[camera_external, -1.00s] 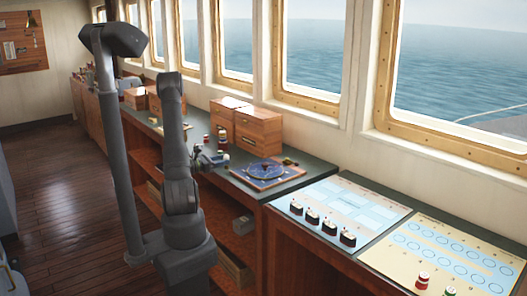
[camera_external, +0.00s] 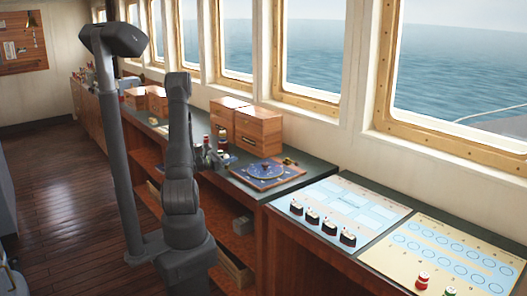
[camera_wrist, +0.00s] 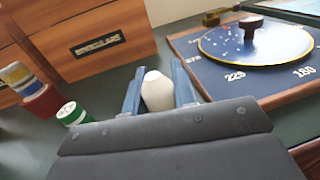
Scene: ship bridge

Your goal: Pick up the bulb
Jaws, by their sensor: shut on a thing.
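The white, rounded bulb (camera_wrist: 157,92) stands between the two blue fingers of my gripper (camera_wrist: 158,72) in the wrist view. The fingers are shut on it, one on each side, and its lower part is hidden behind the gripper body. In the outside view my gripper (camera_external: 218,160) is small and just above the dark green counter, left of the blue dial board. I cannot make out the bulb clearly there.
The dial board (camera_wrist: 245,50) lies close on the right. Wooden drawer boxes (camera_wrist: 95,40) stand behind. A red, yellow and blue stack (camera_wrist: 30,90) and a green-and-white spool (camera_wrist: 73,113) are on the left.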

